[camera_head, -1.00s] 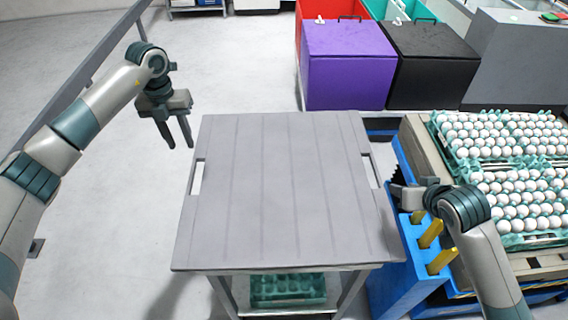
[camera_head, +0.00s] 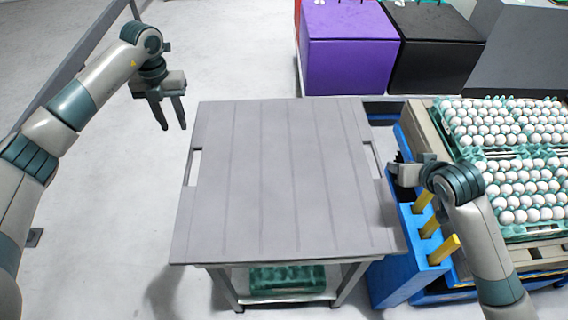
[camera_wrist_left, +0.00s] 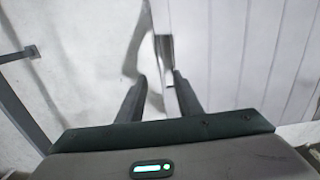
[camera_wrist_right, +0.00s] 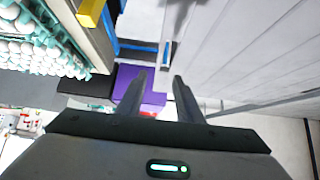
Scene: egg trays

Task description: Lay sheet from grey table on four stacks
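The grey ribbed sheet (camera_head: 280,190) lies flat on the table, with a slot in its left edge (camera_head: 194,167) and one in its right edge (camera_head: 372,160). My left gripper (camera_head: 173,128) is open and empty, left of the sheet's far left corner, pointing down. The left wrist view shows its spread fingers (camera_wrist_left: 160,95) beside the sheet's left slot. My right gripper (camera_head: 393,172) is beside the right slot; the right wrist view shows its fingers (camera_wrist_right: 158,80) apart with nothing between them. Egg tray stacks (camera_head: 505,122) with white eggs stand at the right; how many is unclear.
A blue holder with yellow bars (camera_head: 430,225) stands between the table and the egg stacks. A green tray (camera_head: 287,279) lies on the table's lower shelf. Purple (camera_head: 348,50) and black (camera_head: 430,50) boxes stand behind. The floor left of the table is clear.

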